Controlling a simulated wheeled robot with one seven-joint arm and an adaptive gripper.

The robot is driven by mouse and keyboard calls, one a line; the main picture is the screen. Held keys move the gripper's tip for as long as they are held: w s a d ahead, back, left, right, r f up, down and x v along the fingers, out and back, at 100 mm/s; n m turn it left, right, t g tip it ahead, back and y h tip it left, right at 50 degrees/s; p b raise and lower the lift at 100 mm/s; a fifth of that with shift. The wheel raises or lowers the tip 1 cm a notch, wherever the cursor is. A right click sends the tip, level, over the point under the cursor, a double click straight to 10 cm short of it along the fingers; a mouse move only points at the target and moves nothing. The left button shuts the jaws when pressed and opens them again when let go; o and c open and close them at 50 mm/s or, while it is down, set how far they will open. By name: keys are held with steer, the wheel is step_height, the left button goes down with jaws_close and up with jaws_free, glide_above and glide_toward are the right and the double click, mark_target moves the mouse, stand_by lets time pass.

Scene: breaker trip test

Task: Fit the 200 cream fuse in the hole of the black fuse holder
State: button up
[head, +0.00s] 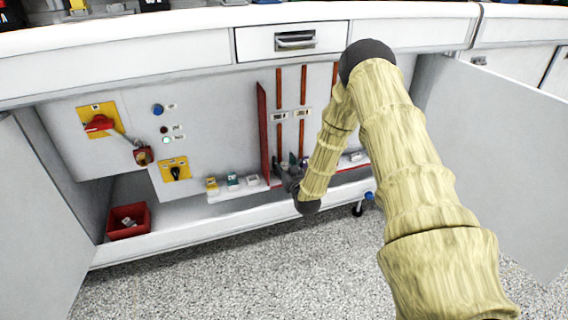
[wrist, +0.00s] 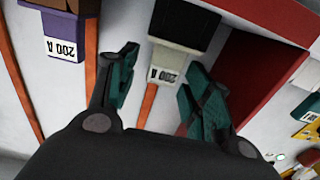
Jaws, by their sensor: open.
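The cream fuse (wrist: 178,54), its white label reading 200 A upside down, shows near the top middle of the wrist view. It lies directly against the black fuse holder (wrist: 186,24); I cannot tell how deep it sits in the hole. My gripper (wrist: 158,80) is open, with teal-padded fingers on either side of the fuse's near end and a visible gap. I cannot see either finger touching it. In the head view my gripper (head: 290,174) is low in the cabinet by the copper strips, and the fuse and holder cannot be made out there.
A purple 200 A block (wrist: 64,46) is left in the wrist view. A red partition (head: 264,135) stands beside the strips. Yellow (head: 212,184), teal (head: 233,181) and white (head: 252,180) pieces line the ledge. A red bin (head: 128,221) sits lower left. Open cabinet doors flank the bay.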

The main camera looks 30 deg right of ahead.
steer(key=v, duration=1.1)
steer(key=shift+s, duration=0.3)
steer(key=shift+o, duration=0.2)
steer(key=shift+a, duration=0.1)
steer(key=o, duration=1)
steer(key=shift+o, duration=0.2)
step_height(320, 180, up, 9)
steer(key=p, duration=0.7)
steer(key=shift+p, duration=0.35)
